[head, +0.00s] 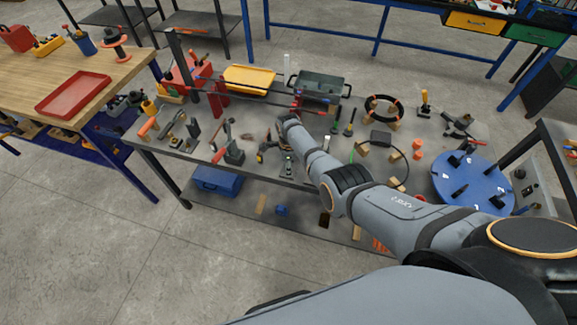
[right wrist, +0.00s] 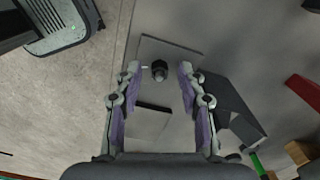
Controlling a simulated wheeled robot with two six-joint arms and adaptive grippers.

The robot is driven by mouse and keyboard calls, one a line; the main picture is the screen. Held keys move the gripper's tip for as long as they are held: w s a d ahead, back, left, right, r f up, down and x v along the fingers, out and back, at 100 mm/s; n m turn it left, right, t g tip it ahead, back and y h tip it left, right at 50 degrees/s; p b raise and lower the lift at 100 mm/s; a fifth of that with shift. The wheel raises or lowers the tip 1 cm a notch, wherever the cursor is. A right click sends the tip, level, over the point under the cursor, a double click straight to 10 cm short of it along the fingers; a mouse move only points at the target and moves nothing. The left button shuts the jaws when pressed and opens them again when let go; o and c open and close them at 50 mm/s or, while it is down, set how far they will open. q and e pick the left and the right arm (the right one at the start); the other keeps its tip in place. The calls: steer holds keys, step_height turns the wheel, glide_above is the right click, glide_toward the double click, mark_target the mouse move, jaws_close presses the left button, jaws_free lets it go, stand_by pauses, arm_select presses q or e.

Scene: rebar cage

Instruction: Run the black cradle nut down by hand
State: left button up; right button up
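The black cradle nut (right wrist: 159,70) shows in the right wrist view near the far edge of a flat grey plate (right wrist: 180,53). My right gripper (right wrist: 159,73) is open, with one finger to each side of the nut and a visible gap on both sides. I cannot tell how far the fingertips are above the plate. A grey part with a dark edge (right wrist: 153,106) lies between the fingers, nearer the palm. In the head view my right arm reaches over the workbench, and the nut is too small to make out. My left gripper is not in view.
The workbench (head: 228,122) is crowded with tools. A yellow tray (head: 249,79) and a dark tray (head: 318,86) stand behind. A blue disc (head: 472,184) lies at right. In the right wrist view a dark block (right wrist: 228,100) is close beside the right finger.

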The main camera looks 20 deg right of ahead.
step_height(320, 180, up, 12)
stand_by(0.5)
stand_by(0.3)
